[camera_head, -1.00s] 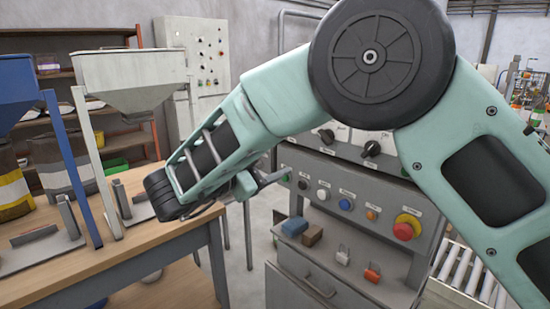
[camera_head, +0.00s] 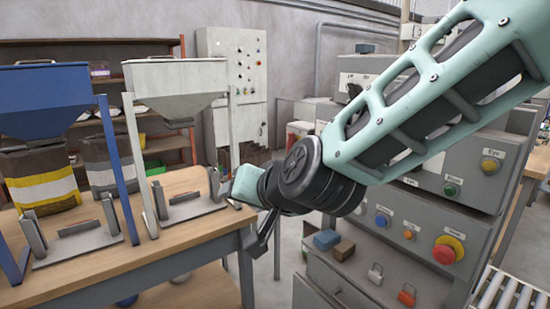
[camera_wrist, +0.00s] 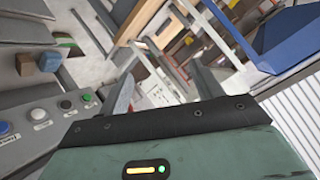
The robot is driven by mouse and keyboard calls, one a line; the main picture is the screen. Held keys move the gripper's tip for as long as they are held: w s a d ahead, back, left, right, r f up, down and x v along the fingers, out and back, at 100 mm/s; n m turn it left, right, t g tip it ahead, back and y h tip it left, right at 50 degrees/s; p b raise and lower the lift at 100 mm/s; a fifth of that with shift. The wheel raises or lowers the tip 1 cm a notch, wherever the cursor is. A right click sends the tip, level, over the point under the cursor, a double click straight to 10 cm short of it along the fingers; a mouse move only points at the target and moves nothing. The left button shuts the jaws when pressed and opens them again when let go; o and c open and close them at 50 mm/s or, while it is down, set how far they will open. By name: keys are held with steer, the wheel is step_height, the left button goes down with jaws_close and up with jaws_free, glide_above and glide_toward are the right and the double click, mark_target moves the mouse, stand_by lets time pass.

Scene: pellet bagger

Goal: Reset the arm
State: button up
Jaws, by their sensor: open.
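My arm reaches from the upper right to the middle of the head view, folded at a dark joint. My gripper (camera_wrist: 165,78) is open and empty; its two grey fingers stand wide apart in the wrist view. In the head view it hangs in the air near the front right corner of the wooden table (camera_head: 195,245), mostly hidden by my wrist. In the wrist view a blue hopper (camera_wrist: 295,42) lies to the right and a button panel (camera_wrist: 50,120) to the left. I cannot tell the exact gap between my gripper and the table.
The blue hopper (camera_head: 45,98) and white hopper (camera_head: 175,85) stand on frames on the table, with bags (camera_head: 40,180) behind. The control console (camera_head: 455,205) stands close under my forearm on the right. Blue (camera_head: 327,240) and brown (camera_head: 344,250) blocks lie on its ledge.

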steer(key=s+d+f+n+g+h, duration=0.3)
steer(key=s+d, duration=0.6)
steer(key=s, duration=0.3)
steer(key=s+d+f+n+g+h, duration=0.3)
steer(key=s+d+f+g, duration=0.3)
steer(key=s+d, duration=0.4)
steer(key=shift+s+f+n+g, duration=0.3)
steer(key=shift+s+n, duration=0.3)
steer(key=shift+s, duration=0.35)
